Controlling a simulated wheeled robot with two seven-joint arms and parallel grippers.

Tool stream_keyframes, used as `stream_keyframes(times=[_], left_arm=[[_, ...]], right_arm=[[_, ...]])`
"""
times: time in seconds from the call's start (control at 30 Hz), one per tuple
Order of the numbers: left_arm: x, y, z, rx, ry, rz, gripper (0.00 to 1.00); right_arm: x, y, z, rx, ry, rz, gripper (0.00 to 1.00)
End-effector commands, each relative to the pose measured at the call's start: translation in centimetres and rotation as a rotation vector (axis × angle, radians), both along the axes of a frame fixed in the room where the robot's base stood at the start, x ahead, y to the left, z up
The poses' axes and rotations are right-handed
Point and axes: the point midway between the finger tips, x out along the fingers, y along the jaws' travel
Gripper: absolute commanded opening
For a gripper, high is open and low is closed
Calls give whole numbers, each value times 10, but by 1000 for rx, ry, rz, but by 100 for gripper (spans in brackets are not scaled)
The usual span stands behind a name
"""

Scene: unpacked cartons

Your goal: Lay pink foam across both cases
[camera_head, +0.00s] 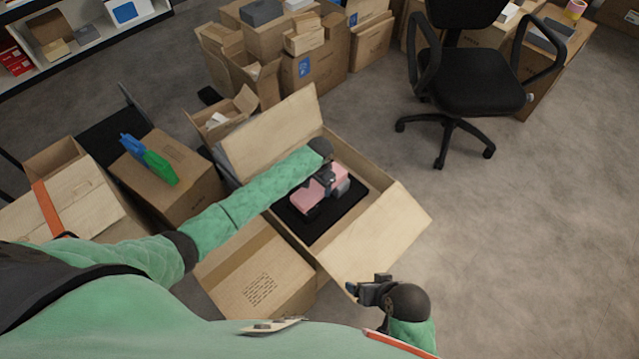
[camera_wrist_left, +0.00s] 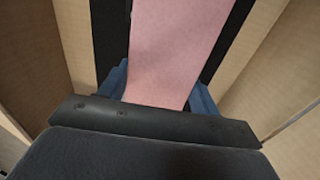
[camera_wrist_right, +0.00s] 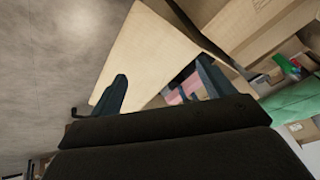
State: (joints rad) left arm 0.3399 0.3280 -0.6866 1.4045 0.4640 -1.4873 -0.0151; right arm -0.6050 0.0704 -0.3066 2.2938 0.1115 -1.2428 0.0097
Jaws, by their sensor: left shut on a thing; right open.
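The pink foam (camera_head: 309,202) is inside the open carton (camera_head: 388,232), above a black surface (camera_head: 345,218). Whether that surface is two separate cases I cannot tell. My left gripper (camera_head: 326,181) is shut on the foam and hides its middle. In the left wrist view the foam (camera_wrist_left: 177,50) runs away between the fingers, with dark strips on both sides. I cannot tell whether the foam touches the black surface. My right gripper (camera_head: 364,289) is open and empty by the carton's near flap. In the right wrist view the foam (camera_wrist_right: 183,92) shows partly between the fingers.
The carton's raised flaps (camera_head: 270,128) stand around the opening. A black office chair (camera_head: 470,90) stands behind right. The floor (camera_head: 540,240) at right is clear.

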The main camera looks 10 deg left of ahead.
Motion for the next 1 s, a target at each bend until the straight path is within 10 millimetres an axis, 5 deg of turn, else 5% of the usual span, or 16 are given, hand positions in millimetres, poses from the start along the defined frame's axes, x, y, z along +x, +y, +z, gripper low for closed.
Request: stream_keyframes(times=[0.1,0.13,0.23,0.67,1.0], left_arm=[[0,0,-3,1,1,0,41],[0,0,-3,1,1,0,69],[0,0,-3,1,1,0,85],[0,0,7,0,-1,-1,85],[1,0,71,-1,-3,-1,85]], right_arm=[[3,0,5,-1,-4,1,81],[3,0,5,-1,-4,2,81],[5,0,8,0,-8,1,81],[2,0,0,3,-11,-2,81],[-3,1,-5,1,2,-1,81]])
